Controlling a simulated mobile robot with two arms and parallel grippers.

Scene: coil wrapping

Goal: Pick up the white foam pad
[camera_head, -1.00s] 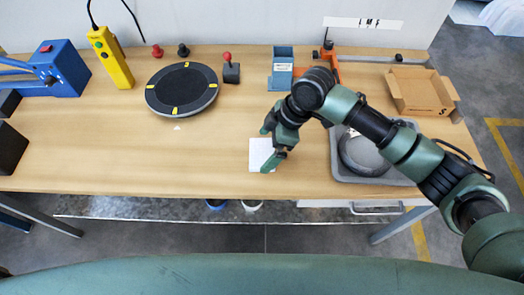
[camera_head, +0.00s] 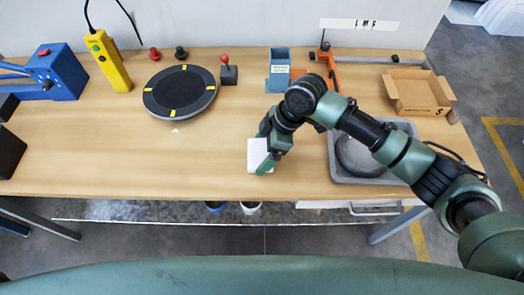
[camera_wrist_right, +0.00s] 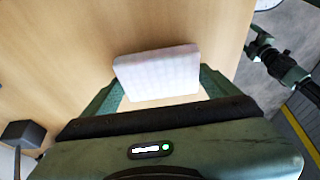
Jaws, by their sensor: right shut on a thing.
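The white foam pad (camera_head: 255,152) is near the front edge of the table, a little right of centre. My right gripper (camera_head: 267,155) is shut on it. In the right wrist view the pad (camera_wrist_right: 158,72) sits between the two green fingers, its far part sticking out beyond them. I cannot tell whether the pad touches the table or is slightly above it. My left gripper is not in view.
A grey tray (camera_head: 336,169) with a dark coil stands right of the pad, under my right arm. A round black turntable (camera_head: 180,92), a blue holder (camera_head: 279,70) and an open cardboard box (camera_head: 420,92) stand further back. The wooden table left of the pad is clear.

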